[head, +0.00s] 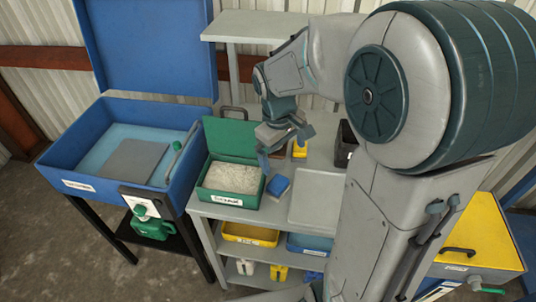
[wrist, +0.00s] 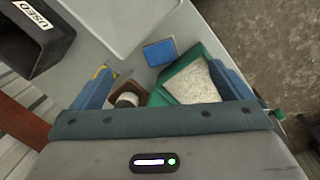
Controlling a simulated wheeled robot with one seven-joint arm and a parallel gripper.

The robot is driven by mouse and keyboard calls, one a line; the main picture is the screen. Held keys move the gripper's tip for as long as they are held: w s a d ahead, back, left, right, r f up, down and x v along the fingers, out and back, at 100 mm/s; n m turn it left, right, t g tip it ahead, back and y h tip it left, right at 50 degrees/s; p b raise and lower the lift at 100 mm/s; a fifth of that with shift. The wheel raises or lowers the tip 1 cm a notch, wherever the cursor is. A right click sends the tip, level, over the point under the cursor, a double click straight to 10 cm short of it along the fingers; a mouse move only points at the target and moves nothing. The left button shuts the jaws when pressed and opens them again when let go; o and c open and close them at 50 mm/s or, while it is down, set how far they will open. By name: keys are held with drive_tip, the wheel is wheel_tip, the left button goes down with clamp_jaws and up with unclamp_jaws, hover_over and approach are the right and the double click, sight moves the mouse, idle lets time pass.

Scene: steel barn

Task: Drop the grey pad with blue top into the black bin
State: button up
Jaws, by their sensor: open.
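The black bin (head: 344,140) stands on the bench to the right, partly hidden by my arm. In the wrist view the black bin (wrist: 45,62) is at upper left, with a "USED" label.
A green open box (head: 232,155) holds pale granules. A blue basin (head: 75,160) with raised lid stands left. A flat grey tray (head: 318,205) lies right of the pad. A yellow item (head: 300,149) sits behind. Yellow (head: 250,234) and blue (head: 308,243) trays are below.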

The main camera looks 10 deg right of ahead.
sight(278, 182)
drive_tip(key=w+a+f+n+g, duration=0.1)
drive_tip(key=w+f+n, duration=0.2)
drive_tip(key=w+f, duration=0.35)
drive_tip(key=f, duration=0.4)
drive_tip(key=d+f+p, duration=0.1)
drive_tip(key=f, duration=0.4)
drive_tip(key=s+f+p, duration=0.1)
drive_tip(key=f, duration=0.3)
drive_tip(key=shift+d+f, duration=0.15)
drive_tip(key=shift+f, duration=0.1)
drive_tip(key=shift+c, duration=0.4)
drive_tip(key=c, duration=1.1)
drive_tip(key=shift+o, duration=0.2)
drive_tip(key=shift+r, duration=0.2)
